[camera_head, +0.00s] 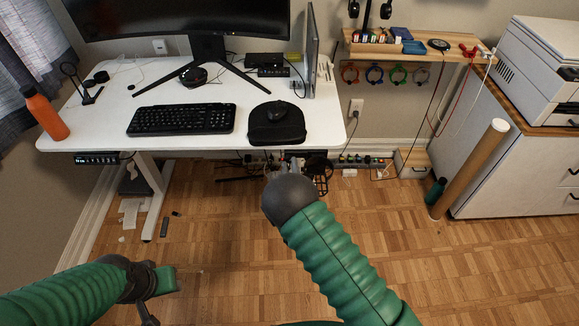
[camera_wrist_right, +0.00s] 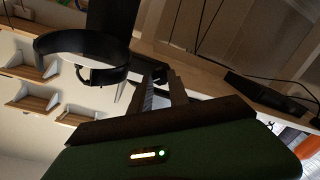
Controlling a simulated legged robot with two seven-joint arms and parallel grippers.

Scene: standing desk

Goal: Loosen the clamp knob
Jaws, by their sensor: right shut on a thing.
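My right gripper (camera_head: 287,160) is just below the front edge of the white desk (camera_head: 210,147), under the black case, mostly hidden by my own wrist. In the right wrist view its fingers (camera_wrist_right: 163,88) are shut on a small dark part, which I take to be the clamp knob; the fingers hide most of it. A dark ring-shaped holder (camera_wrist_right: 82,43) is beside the fingers there. A dark round holder (camera_head: 319,172) also shows under the desk edge in the head view. My left gripper (camera_head: 155,298) is low at the left, away from the desk; its jaw opening is unclear.
A cardboard tube (camera_head: 470,167) leans at the right. Cables and a power strip (camera_head: 360,161) lie behind.

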